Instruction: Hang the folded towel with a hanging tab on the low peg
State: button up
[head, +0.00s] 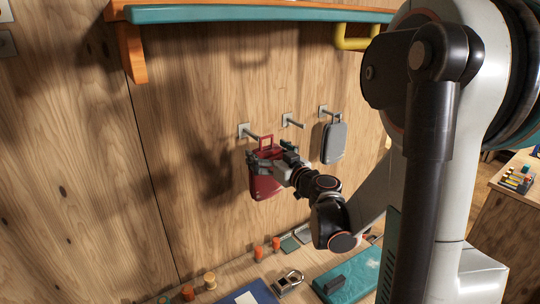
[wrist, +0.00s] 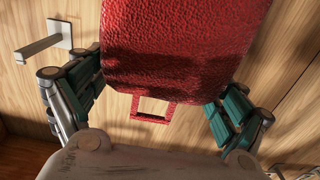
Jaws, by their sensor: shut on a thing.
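The red folded towel (head: 263,187) hangs upright in my gripper (head: 272,160), close to the wood wall. Its red hanging tab (head: 266,141) points up in the head view, close to the tip of the left peg (head: 246,131). The wrist view shows the towel (wrist: 185,45) between my gripper's teal pads (wrist: 160,90), with the open tab loop (wrist: 153,118) clear of the one peg (wrist: 48,45) seen there. A middle peg (head: 290,120) is bare. I cannot tell which peg is the low one.
A grey tabbed item (head: 334,143) hangs at the right peg (head: 325,111). A teal-edged shelf (head: 250,14) with a yellow bracket-like piece (head: 352,42) is above. Below are a teal mat (head: 352,278), a metal-framed item (head: 288,281) and several small orange pieces.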

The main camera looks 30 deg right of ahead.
jog(key=w+f+b, duration=0.1)
jog(key=w, duration=0.5)
dwell(0.7)
jog(key=shift+a, duration=0.1)
dwell(0.6)
jog(key=o, duration=1.3)
